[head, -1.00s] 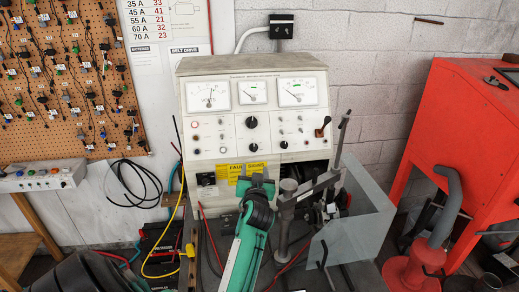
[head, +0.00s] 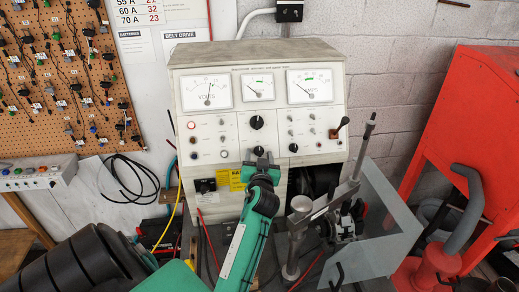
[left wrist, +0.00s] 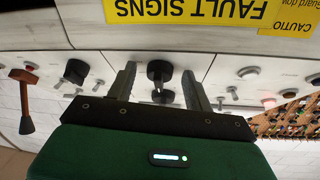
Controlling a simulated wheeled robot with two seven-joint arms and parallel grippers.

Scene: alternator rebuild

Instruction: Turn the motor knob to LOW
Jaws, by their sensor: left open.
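The pale test bench panel (head: 225,135) has a black upper knob (head: 257,122) in its middle column. A black lower knob (head: 258,151) sits under it, partly behind my gripper. My left gripper (head: 262,160) is open at this lower knob, its arm rising from below. In the left wrist view, which is upside down, the lower knob (left wrist: 160,72) stands between the two spread fingers (left wrist: 160,90), with a gap on each side. Its pointer shows, but no LOW marking or knob name is legible. My right gripper is not in view.
Yellow sign (head: 236,180) is below the knobs. A metal clamp stand (head: 300,225) and clear guard (head: 385,215) stand right of my arm.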

